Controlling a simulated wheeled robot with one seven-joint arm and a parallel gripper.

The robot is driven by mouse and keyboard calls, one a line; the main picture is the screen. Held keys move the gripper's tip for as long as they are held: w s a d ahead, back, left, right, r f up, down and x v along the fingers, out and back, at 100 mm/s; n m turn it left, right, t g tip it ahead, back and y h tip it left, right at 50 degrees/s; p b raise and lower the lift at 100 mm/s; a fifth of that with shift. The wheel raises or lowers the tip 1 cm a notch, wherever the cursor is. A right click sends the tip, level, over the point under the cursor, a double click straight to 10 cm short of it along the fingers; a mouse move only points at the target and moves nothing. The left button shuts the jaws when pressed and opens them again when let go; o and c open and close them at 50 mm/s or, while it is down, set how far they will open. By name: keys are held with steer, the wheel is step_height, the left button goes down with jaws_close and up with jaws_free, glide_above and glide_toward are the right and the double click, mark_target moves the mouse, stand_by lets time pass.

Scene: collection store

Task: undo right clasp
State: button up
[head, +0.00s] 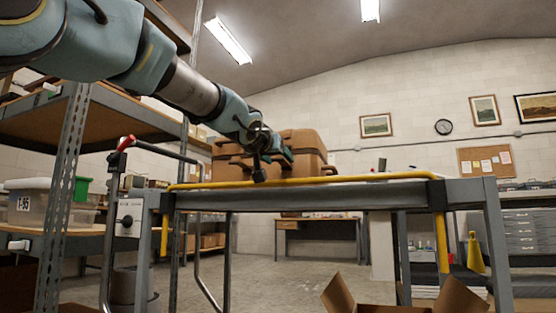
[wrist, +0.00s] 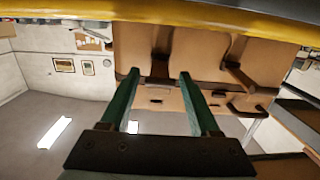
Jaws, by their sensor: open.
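A tan-brown case (head: 306,139) sits on the table behind its yellow rail. In the wrist view, which is upside down, the case (wrist: 190,75) fills the upper middle. A brown strap-like clasp (wrist: 161,55) shows between and just beyond my fingertips. A second clasp (wrist: 236,72) sticks out farther right in that view, which is the left side in the head view. My gripper (wrist: 159,73) is open, its two green fingers on either side of the first clasp with nothing held. In the head view my gripper (head: 285,155) is in front of the case; contact cannot be told.
The yellow rail (head: 310,182) runs along the edge of the grey metal table (head: 330,198), close to my gripper. Shelving (head: 75,150) with a plastic bin (head: 30,205) stands at left. An open cardboard box (head: 400,308) lies low in front.

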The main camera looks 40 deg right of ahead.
steer(key=v, duration=1)
steer(key=shift+s+a+b, duration=0.2)
steer(key=shift+b, duration=0.15)
